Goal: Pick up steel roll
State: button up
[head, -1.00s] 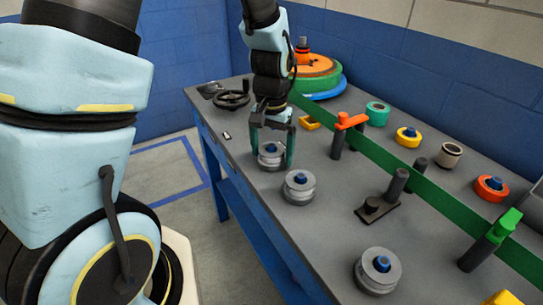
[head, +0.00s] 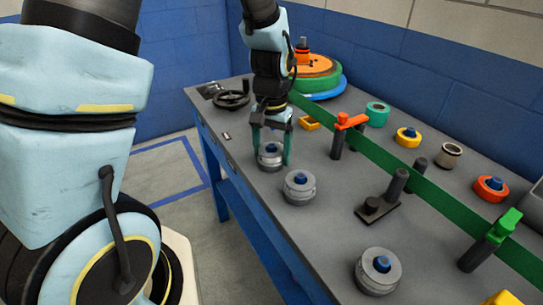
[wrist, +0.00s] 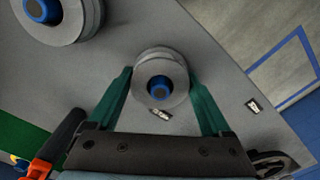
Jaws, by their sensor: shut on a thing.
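The steel roll (head: 270,157) is a grey grooved disc with a blue centre, near the table's left edge in the head view. My gripper (head: 272,158) points down over it with its green fingers on either side, shut on the roll. In the wrist view the roll (wrist: 159,80) sits between the two green fingertips of my gripper (wrist: 160,82). Whether the roll touches the table I cannot tell.
A second steel roll (head: 299,187) stands close in front, and a third (head: 378,271) is nearer. A black handwheel (head: 232,99) lies behind. A green belt (head: 400,176) runs along the grey table (head: 320,230) past posts and an orange lever (head: 350,121). Coloured rolls line the back.

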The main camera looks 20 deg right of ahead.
notch_tip(320, 180, up, 10)
jog(key=shift+r+b, duration=0.1)
jog(key=shift+b, duration=0.55)
